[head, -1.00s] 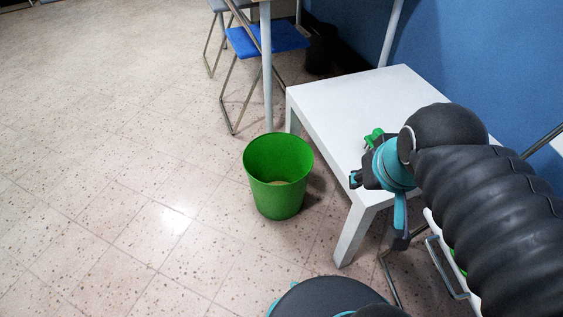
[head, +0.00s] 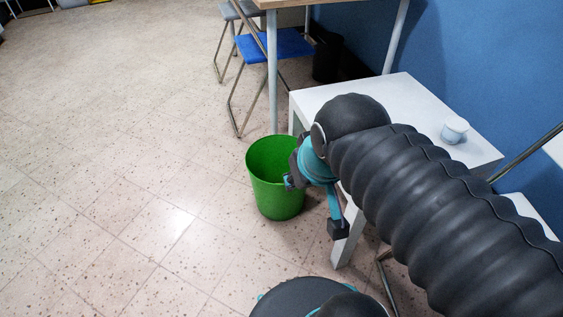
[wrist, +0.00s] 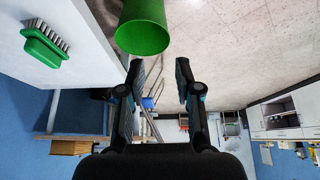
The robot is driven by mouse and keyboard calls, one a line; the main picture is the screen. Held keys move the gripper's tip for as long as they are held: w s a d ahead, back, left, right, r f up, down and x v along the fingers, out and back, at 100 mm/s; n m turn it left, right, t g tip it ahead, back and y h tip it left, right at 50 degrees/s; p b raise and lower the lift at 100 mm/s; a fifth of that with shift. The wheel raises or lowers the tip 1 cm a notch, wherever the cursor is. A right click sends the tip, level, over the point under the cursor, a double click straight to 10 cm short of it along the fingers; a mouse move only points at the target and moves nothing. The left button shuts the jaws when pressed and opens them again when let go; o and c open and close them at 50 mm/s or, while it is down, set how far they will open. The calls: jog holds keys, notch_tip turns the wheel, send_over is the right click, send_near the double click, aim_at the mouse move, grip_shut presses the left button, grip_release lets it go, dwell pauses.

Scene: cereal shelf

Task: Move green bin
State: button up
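The green bin (head: 275,200) stands upright on the tiled floor, just left of the low white table in the head view. Its open top faces up. My gripper (head: 291,180) is at the bin's right side in the head view, partly hidden by my own wrist. In the wrist view my gripper (wrist: 160,68) has its two fingers spread apart with nothing between them. The green bin (wrist: 143,32) shows just beyond the fingertips there, at the top middle. I cannot tell whether a finger touches it.
The white table (head: 385,92) is close right of the bin and carries a white cup (head: 454,130). A green brush (wrist: 45,42) lies on it in the wrist view. A blue folding chair (head: 270,46) stands behind. Floor to the left is clear.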

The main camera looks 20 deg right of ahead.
jog(key=w+d+f+m+g+p, duration=0.15)
jog(key=w+m, duration=0.35)
jog(key=w, duration=0.5)
jog(key=m+g+p, duration=0.3)
jog(key=m+g, duration=0.1)
jog(key=m, duration=0.9)
send_over(285, 190)
notch_tip(285, 190, down, 26)
jog(key=shift+s+r, duration=0.15)
notch_tip(285, 190, down, 14)
jog(key=shift+r, duration=0.1)
grip_shut()
